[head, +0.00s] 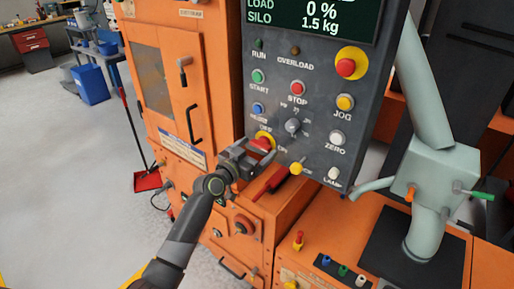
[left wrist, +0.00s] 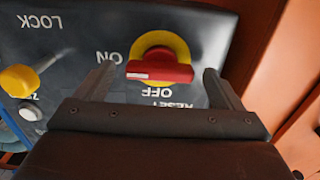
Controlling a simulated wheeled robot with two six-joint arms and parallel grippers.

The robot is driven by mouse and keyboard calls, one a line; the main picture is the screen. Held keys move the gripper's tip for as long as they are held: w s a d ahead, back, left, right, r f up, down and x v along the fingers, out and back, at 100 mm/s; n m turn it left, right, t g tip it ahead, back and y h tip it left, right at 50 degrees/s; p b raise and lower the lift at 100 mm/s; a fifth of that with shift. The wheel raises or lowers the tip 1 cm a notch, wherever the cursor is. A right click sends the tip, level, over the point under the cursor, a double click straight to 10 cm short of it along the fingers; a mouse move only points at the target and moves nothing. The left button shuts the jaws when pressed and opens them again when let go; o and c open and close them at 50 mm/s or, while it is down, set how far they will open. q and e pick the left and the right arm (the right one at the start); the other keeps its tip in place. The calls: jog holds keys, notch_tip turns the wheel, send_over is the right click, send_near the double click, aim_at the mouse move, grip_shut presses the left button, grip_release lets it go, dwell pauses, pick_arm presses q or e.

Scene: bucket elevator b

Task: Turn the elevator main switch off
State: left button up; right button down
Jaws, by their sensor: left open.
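The main switch (head: 264,137) is a red handle on a round yellow plate, low on the grey control panel. In the left wrist view the red handle (left wrist: 162,68) lies level, its white-marked end pointing at the ON label; OFF is printed below it in this upside-down view. My left gripper (head: 262,153) is open in front of the switch. Its fingers (left wrist: 160,82) stand on either side of the handle, with a visible gap at each end, and partly cover the switch in the head view. My right gripper is not in view.
The panel (head: 318,120) carries several other knobs close by, including a yellow knob (head: 296,168) and the grey selector (head: 292,126). A red-and-black tool-like object (head: 271,183) lies below.

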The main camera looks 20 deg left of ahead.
pick_arm(q)
jog(key=shift+w+d, duration=0.15)
jog(key=shift+w, duration=0.2)
jog(key=c, duration=1)
jog(key=shift+n, duration=0.4)
jog(key=n, duration=0.3)
jog(key=n+p, duration=0.1)
jog(key=n, duration=0.3)
jog(key=shift+n, duration=0.3)
jog(key=n+p, duration=0.1)
jog(key=n, duration=0.4)
jog(key=shift+n+p, duration=0.8)
jog(key=shift+n, duration=1.4)
